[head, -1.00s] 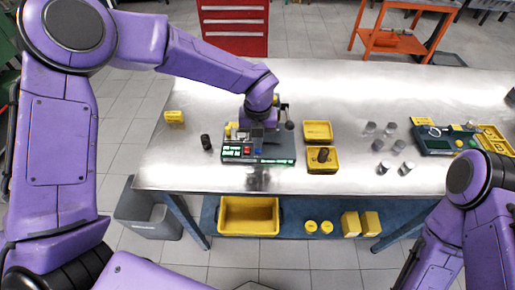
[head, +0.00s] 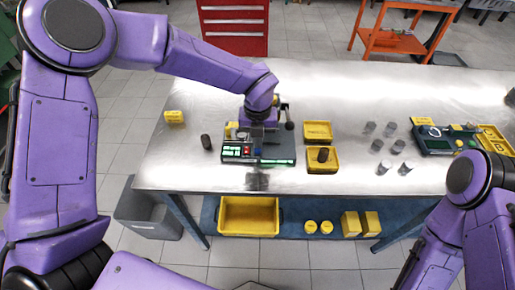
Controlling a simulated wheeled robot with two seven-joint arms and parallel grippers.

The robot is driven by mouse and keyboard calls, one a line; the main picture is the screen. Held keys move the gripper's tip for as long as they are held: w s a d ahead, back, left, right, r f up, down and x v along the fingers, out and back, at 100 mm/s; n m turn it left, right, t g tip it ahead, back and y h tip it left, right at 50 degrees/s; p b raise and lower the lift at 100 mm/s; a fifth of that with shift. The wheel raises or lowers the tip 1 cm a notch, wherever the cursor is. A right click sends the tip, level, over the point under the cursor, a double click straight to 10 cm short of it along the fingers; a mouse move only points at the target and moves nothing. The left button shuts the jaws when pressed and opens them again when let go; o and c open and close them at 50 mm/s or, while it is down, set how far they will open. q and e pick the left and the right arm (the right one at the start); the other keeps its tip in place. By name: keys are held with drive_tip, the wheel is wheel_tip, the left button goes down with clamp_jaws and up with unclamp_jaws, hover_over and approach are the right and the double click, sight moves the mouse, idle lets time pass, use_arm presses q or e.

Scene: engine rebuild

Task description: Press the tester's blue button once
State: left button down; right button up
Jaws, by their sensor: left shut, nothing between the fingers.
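The tester (head: 284,151) is a dark grey box with lit green displays, near the front edge of the metal table. A red button (head: 247,150) and a small blue button (head: 258,152) show on its front panel. My left gripper (head: 257,140) points down over the tester, just behind the buttons. It is shut and empty. Whether its fingertips touch the tester or the blue button cannot be told at this size. My right arm (head: 480,195) shows at the lower right, with its gripper out of sight.
A dark cylinder (head: 206,142) stands left of the tester. Yellow trays (head: 317,131) are close on its right, the front one holding a dark part (head: 323,155). Several metal cylinders (head: 376,146) and a green board (head: 434,146) are further right. The back of the table is clear.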

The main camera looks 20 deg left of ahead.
use_arm(q)
drive_tip(key=shift+f, duration=0.1)
drive_tip(key=shift+f+b, duration=1.05)
drive_tip(key=shift+f, duration=0.2)
drive_tip(key=shift+s, duration=0.15)
drive_tip(key=shift+r+p, duration=0.35)
wheel_tip(320, 180, up, 5)
drive_tip(key=p, duration=0.3)
drive_tip(key=shift+r+p, duration=0.15)
drive_tip(key=shift+p, duration=0.25)
